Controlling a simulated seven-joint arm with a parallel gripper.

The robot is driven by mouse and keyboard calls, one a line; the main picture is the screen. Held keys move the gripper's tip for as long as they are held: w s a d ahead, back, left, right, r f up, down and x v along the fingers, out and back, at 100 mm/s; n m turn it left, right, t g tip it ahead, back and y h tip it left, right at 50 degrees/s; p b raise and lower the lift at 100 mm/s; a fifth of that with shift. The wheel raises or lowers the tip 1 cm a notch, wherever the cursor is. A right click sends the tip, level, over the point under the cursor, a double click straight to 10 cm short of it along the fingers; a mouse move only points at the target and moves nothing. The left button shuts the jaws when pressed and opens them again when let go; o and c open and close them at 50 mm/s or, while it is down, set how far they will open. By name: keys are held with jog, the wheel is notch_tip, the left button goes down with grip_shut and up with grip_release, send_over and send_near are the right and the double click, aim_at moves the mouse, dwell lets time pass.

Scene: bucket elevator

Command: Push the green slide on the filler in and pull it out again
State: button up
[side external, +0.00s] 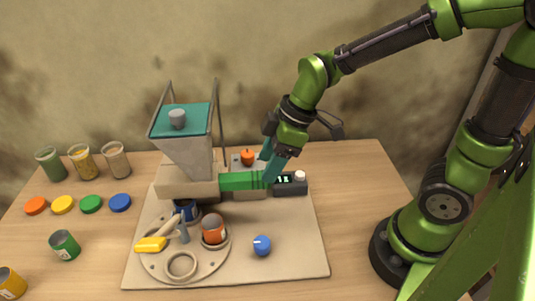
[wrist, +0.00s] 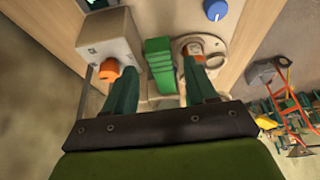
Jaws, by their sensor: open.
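The filler (side external: 190,157) is a beige block and funnel with a teal-topped hopper, on a pale board. Its green slide (side external: 238,181) sticks out of the block toward the right. My gripper (side external: 269,178) is at the slide's outer end, coming down from above. In the wrist view the ribbed green slide (wrist: 159,65) lies between the two teal fingers of my gripper (wrist: 158,72). The fingers are apart, one on each side, with gaps visible. The slide's inner end is hidden inside the filler.
A dark box with a small display (side external: 290,184) stands close to the right of the fingers. A blue knob (side external: 262,245) stands on the board. The table at right is clear.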

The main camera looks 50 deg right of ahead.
notch_tip(320, 180, up, 6)
jog(key=shift+r, duration=0.15)
dwell(0.5)
jog(key=s+d+r+m+t+h, duration=0.1)
jog(key=s+d+r+m+t, duration=0.2)
jog(key=m, duration=1)
jog(key=s+d+t, duration=0.1)
jog(key=s+d, duration=0.2)
jog(key=s, duration=0.1)
jog(key=shift+d, duration=0.4)
